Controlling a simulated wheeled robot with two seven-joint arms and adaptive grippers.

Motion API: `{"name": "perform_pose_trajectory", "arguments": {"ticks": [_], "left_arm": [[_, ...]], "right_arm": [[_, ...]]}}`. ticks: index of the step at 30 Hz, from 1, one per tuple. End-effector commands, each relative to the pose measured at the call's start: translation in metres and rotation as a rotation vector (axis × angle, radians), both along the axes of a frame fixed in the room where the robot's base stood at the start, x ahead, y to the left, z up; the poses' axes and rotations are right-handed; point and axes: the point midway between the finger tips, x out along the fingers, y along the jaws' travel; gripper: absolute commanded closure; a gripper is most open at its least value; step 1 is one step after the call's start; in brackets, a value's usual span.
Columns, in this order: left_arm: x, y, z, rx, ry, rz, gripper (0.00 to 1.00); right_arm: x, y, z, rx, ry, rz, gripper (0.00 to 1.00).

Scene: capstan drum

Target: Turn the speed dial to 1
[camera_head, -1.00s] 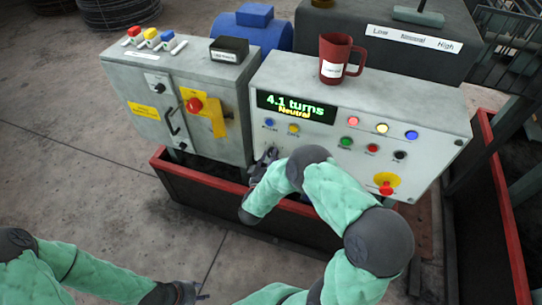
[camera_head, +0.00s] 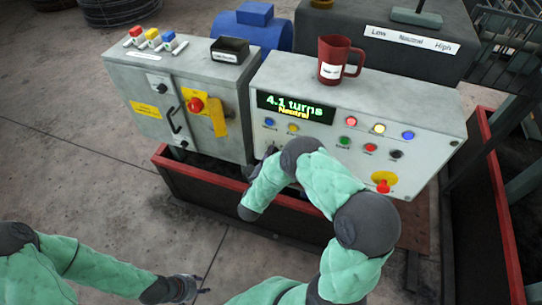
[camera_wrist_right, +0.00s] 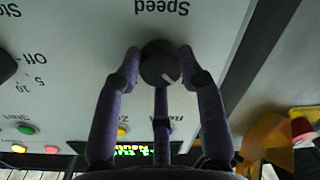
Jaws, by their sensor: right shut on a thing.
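The speed dial (camera_wrist_right: 160,64) is a round dark knob below the upside-down "Speed" label (camera_wrist_right: 162,8) in the right wrist view. A short white mark shows on its lower right face. My right gripper (camera_wrist_right: 160,58) has its fingers on either side of the dial, shut on it. In the head view my right arm hides the dial and most of that gripper. My left gripper (camera_head: 190,288) hangs near the bottom edge over the floor, away from the panel; its finger opening is too small to tell.
The control panel (camera_head: 430,125) has a display (camera_head: 295,106) reading "4.1 turns Neutral", coloured buttons and a red emergency stop (camera_head: 383,187). A red mug (camera_head: 333,60) stands on top. A second grey cabinet (camera_head: 130,80) is to the left. Open floor lies at the lower left.

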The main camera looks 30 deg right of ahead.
Motion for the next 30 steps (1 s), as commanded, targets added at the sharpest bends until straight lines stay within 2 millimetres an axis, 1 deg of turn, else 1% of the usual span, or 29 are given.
{"name": "perform_pose_trajectory", "arguments": {"ticks": [1, 7, 8, 9, 10, 22, 26, 30], "left_arm": [[0.000, 0.000, 0.000, 0.000, 0.000, 0.000, 0.60], [0.000, 0.000, 0.000, 0.000, 0.000, 0.000, 0.60], [0.000, 0.000, 0.000, 0.000, 0.000, 0.000, 0.60], [0.000, 0.000, 0.000, 0.000, 0.000, 0.000, 0.60], [0.000, 0.000, 0.000, 0.000, 0.000, 0.000, 0.60], [0.000, 0.000, 0.000, 0.000, 0.000, 0.000, 0.60], [0.000, 0.000, 0.000, 0.000, 0.000, 0.000, 0.60], [0.000, 0.000, 0.000, 0.000, 0.000, 0.000, 0.60]], "right_arm": [[0.006, -0.001, 0.009, -0.009, -0.022, 0.002, 0.93], [0.006, -0.001, 0.010, -0.009, -0.024, 0.002, 0.93], [0.006, -0.001, 0.010, -0.009, -0.024, 0.002, 0.58], [0.006, -0.001, 0.010, -0.008, -0.024, 0.002, 0.46], [0.006, -0.001, 0.010, -0.008, -0.024, 0.001, 0.38], [0.000, 0.003, 0.003, -0.002, -0.008, 0.002, 0.37], [-0.009, 0.014, 0.004, 0.000, -0.007, 0.005, 0.37], [-0.026, 0.034, 0.005, -0.002, -0.008, 0.007, 0.37]]}}
